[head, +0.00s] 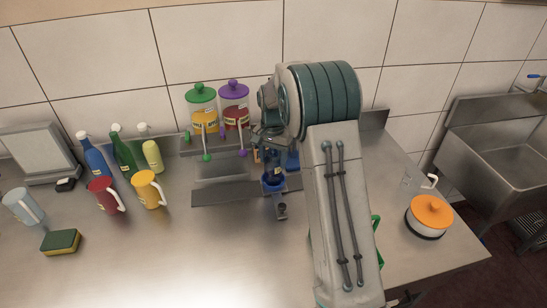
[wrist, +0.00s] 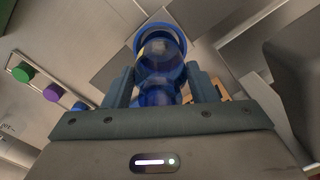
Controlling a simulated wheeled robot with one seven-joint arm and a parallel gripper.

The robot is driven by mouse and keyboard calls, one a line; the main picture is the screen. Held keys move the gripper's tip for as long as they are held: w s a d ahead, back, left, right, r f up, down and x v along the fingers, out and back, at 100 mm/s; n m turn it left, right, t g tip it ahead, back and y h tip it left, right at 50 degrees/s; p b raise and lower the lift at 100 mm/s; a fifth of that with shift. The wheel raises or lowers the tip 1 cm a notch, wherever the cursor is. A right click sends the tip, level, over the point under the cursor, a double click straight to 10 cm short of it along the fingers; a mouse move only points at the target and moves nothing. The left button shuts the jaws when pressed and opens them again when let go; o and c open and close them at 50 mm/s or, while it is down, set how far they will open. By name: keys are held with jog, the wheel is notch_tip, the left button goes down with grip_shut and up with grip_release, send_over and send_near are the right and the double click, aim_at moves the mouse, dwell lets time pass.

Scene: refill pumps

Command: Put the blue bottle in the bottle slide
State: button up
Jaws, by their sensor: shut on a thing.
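My gripper (wrist: 157,88) is shut on a translucent blue bottle (wrist: 160,72), which stands between its two fingers in the wrist view. A blue ring (wrist: 143,33) shows around the bottle's far end; I cannot tell whether the bottle sits in it or above it. In the head view my gripper (head: 270,147) is over the middle of the counter, partly hidden by my arm, and blue (head: 273,184) shows just below it. Another blue bottle (head: 95,158) with a white cap stands at the left. I cannot clearly make out the bottle slide.
Dispensers with green (head: 201,90) and purple (head: 233,90) lids stand at the back. At the left are a green bottle (head: 123,153), red mug (head: 104,196), yellow mug (head: 147,190) and sponge (head: 61,242). An orange-lidded pot (head: 431,213) is at the right. The front left counter is clear.

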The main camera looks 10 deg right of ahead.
jog(key=shift+f+b, duration=0.4)
jog(key=shift+f, duration=0.2)
jog(key=o, duration=1.2)
jog(key=shift+o, duration=0.2)
jog(key=shift+r, duration=0.15)
jog(key=shift+r+p, duration=2.95)
jog(key=shift+r, duration=1.45)
